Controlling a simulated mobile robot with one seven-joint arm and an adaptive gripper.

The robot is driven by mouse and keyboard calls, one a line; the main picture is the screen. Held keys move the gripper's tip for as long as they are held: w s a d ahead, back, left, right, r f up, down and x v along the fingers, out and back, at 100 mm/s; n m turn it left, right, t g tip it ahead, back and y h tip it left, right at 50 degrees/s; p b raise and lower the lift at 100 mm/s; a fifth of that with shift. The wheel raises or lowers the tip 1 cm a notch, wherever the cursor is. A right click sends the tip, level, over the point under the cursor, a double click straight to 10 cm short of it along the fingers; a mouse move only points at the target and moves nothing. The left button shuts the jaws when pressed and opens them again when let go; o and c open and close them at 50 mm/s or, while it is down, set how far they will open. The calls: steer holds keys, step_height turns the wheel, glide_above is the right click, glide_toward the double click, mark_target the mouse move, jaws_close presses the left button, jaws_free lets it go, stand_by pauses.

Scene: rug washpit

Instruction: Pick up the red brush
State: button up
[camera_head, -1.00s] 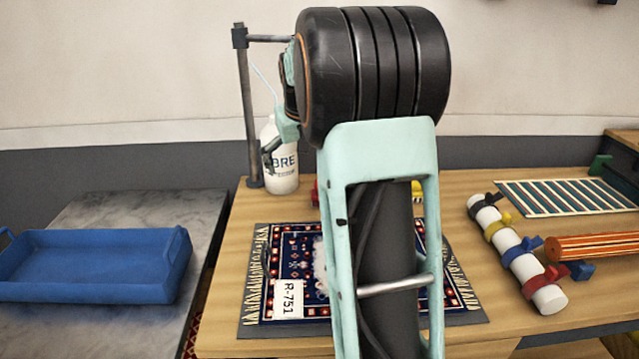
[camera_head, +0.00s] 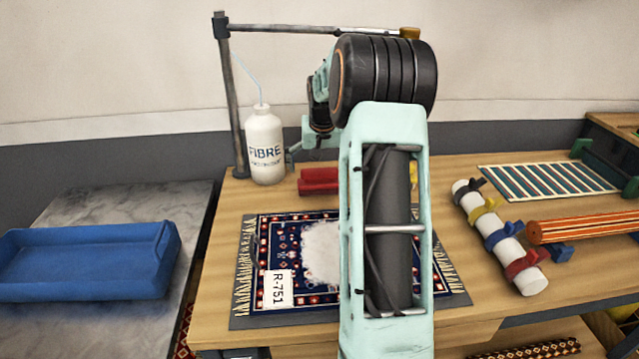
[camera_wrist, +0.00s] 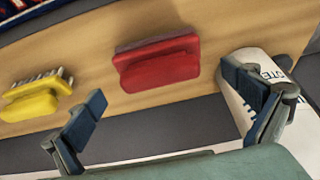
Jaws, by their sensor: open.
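The red brush (camera_head: 319,181) lies on the wooden table behind the small rug, to the right of the white bottle. It also shows in the wrist view (camera_wrist: 157,63), beyond my fingertips and roughly between them, with a gap of bare table around it. My gripper (camera_wrist: 164,102) is open with nothing between its two dark fingers. In the head view my gripper (camera_head: 296,158) is partly hidden by my arm, near the bottle and the brush.
A white FIBRE bottle (camera_head: 265,147) stands close to my right finger in the wrist view. A yellow brush (camera_wrist: 30,104) lies left of the red one. A patterned rug (camera_head: 262,250) tagged R-751 lies in front. A blue tray (camera_head: 85,280) is at left.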

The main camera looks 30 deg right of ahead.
mark_target(320, 170)
steer(key=x, duration=0.5)
steer(key=shift+d+r, duration=0.1)
steer(key=c, duration=1.4)
steer(key=shift+o, duration=0.2)
steer(key=shift+r, duration=0.6)
step_height(320, 170, up, 2)
steer(key=shift+r, duration=0.2)
steer(key=s+a+r, duration=0.8)
steer(key=s+r, duration=0.1)
steer(key=s, duration=0.2)
steer(key=shift+a+r+b, duration=0.25)
steer(key=shift+a+b, duration=0.05)
